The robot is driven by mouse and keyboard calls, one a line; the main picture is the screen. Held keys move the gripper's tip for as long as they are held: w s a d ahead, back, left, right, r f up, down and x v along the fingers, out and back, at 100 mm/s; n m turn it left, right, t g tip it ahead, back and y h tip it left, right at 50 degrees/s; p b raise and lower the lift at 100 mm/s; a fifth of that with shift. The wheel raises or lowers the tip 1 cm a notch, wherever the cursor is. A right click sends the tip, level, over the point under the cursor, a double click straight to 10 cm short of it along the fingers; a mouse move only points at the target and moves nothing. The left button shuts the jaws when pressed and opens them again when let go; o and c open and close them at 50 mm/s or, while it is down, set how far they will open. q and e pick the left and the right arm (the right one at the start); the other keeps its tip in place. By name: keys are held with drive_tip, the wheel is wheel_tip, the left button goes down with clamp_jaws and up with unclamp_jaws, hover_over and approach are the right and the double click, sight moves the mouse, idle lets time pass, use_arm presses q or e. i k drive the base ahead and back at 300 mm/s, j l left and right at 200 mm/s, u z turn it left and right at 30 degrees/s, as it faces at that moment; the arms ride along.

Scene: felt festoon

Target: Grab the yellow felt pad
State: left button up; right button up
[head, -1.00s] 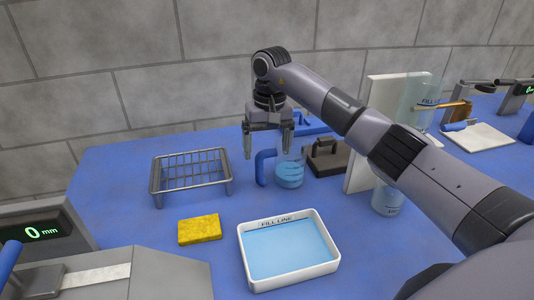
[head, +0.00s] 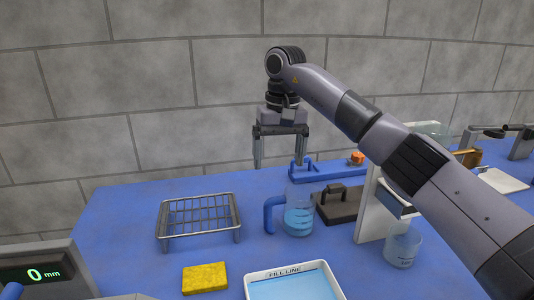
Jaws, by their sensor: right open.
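The yellow felt pad (head: 205,278) lies flat on the blue table near the bottom of the head view, in front of the wire rack and left of the white tray. My right gripper (head: 279,163) is open and empty, fingers pointing down. In the picture it is above and to the right of the pad, well apart from it, over the far side of the table. My left gripper is not in view.
A wire rack (head: 199,199) stands behind the pad. A white tray of blue liquid (head: 254,272) is to its right. A blue-handled jug (head: 299,221), a dark block with a handle (head: 338,207) and a beaker (head: 402,250) stand further right. A grey gauge (head: 45,268) is at left.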

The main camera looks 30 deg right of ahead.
sight(196, 279)
drive_tip(key=k, duration=1)
